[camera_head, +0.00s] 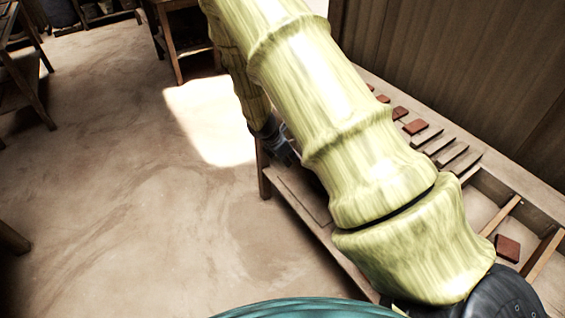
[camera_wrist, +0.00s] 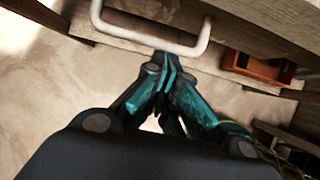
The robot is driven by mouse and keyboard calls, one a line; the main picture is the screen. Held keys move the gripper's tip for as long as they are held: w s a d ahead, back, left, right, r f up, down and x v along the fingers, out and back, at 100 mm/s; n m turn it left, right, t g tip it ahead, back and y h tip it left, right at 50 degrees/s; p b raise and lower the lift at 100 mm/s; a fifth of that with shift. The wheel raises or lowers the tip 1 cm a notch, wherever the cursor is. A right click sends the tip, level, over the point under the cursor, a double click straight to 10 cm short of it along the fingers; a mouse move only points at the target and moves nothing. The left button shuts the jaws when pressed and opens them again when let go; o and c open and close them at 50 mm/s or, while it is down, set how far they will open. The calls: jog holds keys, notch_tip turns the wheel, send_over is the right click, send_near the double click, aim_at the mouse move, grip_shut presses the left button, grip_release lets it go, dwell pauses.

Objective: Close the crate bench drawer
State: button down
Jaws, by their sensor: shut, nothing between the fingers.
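In the wrist view, a pale U-shaped handle (camera_wrist: 135,38) is fixed to a wooden front (camera_wrist: 265,40) at the top of the picture, which looks like the drawer's. My gripper (camera_wrist: 163,62) is shut and empty, its teal fingertips right by the handle's bar. I cannot tell whether they touch it. In the head view, my gripper (camera_head: 283,150) is small and dark at the left end of the wooden bench (camera_head: 318,212), partly behind my arm. My arm hides much of the bench there, and how far the drawer stands out cannot be told.
Brick-red tiles (camera_head: 415,127) and wooden slats lie along the bench, with open compartments at its right end. A wooden wall (camera_head: 450,70) stands behind it. A reddish open box (camera_wrist: 258,68) shows in the wrist view. The floor (camera_head: 140,190) left of the bench is clear.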

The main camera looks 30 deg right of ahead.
jog(key=shift+d+r, duration=0.1)
jog(key=shift+d, duration=1)
jog(key=shift+w, duration=0.1)
jog(key=a+r, duration=0.8)
jog(key=shift+s+a+b, duration=0.2)
jog(key=shift+a+b, duration=0.1)
jog(key=s+a+f+m+y, duration=0.2)
jog(key=s+a+f+m, duration=0.25)
jog(key=s+f, duration=0.45)
jog(key=s+a+f+m+y, duration=0.35)
jog(key=s+a+f, duration=0.25)
jog(key=s+f, duration=0.4)
jog(key=s+a+f+m, duration=0.1)
jog(key=s+f+m, duration=0.1)
jog(key=s+m, duration=0.3)
jog(key=s+a+f+m, duration=0.1)
jog(key=s+f+m, duration=0.2)
jog(key=s, duration=1)
jog(key=m, duration=0.2)
jog(key=shift+a+f+m, duration=0.2)
jog(key=shift+a+m, duration=0.15)
jog(key=shift+m, duration=0.05)
